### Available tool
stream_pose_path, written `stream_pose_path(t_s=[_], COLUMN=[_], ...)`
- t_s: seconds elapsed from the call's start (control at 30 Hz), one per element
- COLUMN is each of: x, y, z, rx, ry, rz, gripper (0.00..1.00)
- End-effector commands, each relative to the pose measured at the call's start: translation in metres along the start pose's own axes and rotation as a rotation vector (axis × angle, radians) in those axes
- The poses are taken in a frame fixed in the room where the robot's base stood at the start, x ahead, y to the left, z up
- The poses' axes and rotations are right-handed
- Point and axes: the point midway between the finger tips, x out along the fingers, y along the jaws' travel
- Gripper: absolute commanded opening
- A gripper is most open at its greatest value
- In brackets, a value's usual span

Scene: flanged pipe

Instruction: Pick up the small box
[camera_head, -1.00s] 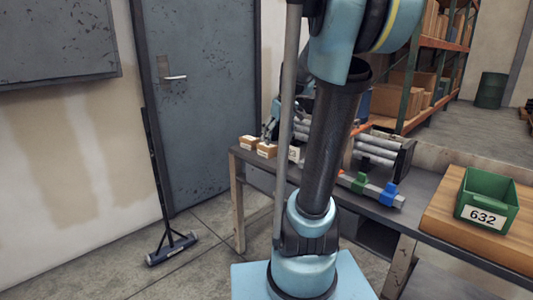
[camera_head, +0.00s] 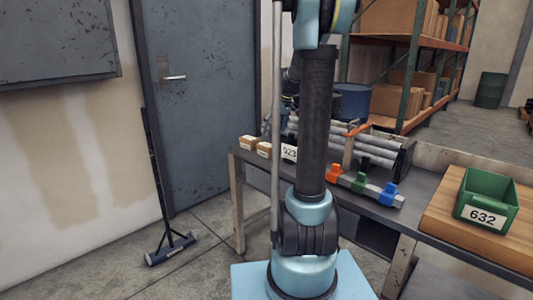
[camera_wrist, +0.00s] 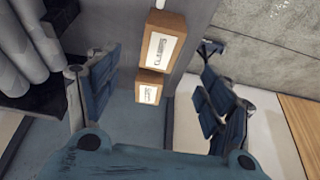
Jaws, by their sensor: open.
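Small brown boxes with white labels stand at the far left end of the workbench. In the wrist view, a nearer-looking box (camera_wrist: 162,45) and another box (camera_wrist: 149,87) lie between the spread fingers of my gripper (camera_wrist: 160,72). The gripper is open and empty, with no visible contact with either box. In the head view my arm hides most of the gripper.
Grey pipes in a rack (camera_head: 378,150) and a bar with orange, green and blue clamps (camera_head: 361,187) are on the bench (camera_head: 425,185). A green "632" bin (camera_head: 487,198) stands on a wooden board at right. A blue drum (camera_head: 352,101) is behind. A broom (camera_head: 170,248) leans left.

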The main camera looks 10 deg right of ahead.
Motion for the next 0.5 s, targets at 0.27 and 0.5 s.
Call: stream_pose_path(t_s=[0.27,0.5], x=[0.048,0.068], y=[-0.001,-0.001], z=[0.0,0.0], rx=[-0.001,0.0], ry=[0.0,0.0], rz=[-0.001,-0.001], gripper=[0.73,0.73])
